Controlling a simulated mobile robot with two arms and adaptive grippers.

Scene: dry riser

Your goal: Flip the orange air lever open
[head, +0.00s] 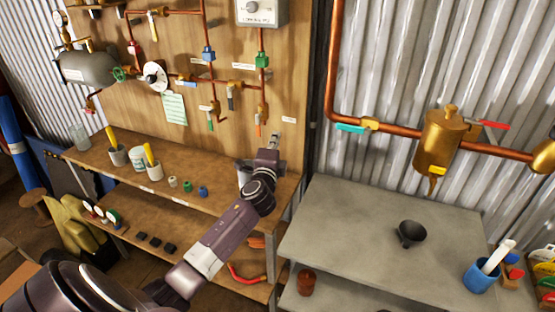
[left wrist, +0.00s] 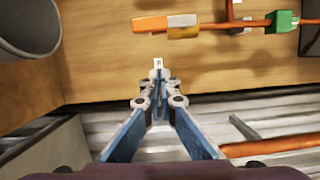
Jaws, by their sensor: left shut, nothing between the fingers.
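The orange air lever (head: 257,129) hangs at the bottom end of a copper pipe on the wooden panel (head: 180,60), in line with the pipe. In the left wrist view the orange lever (left wrist: 150,24) sticks out to the left of its brass valve body (left wrist: 182,26). My left gripper (head: 276,136) is just right of and below the lever in the head view. Its fingertips (left wrist: 158,66) are closed together and empty, with a visible gap to the lever in the left wrist view. My right gripper is not in view.
A green valve (head: 262,60) sits higher on the same pipe. Below is the wooden bench (head: 215,185); a grey table (head: 350,220) with a black funnel (head: 411,233) stands right.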

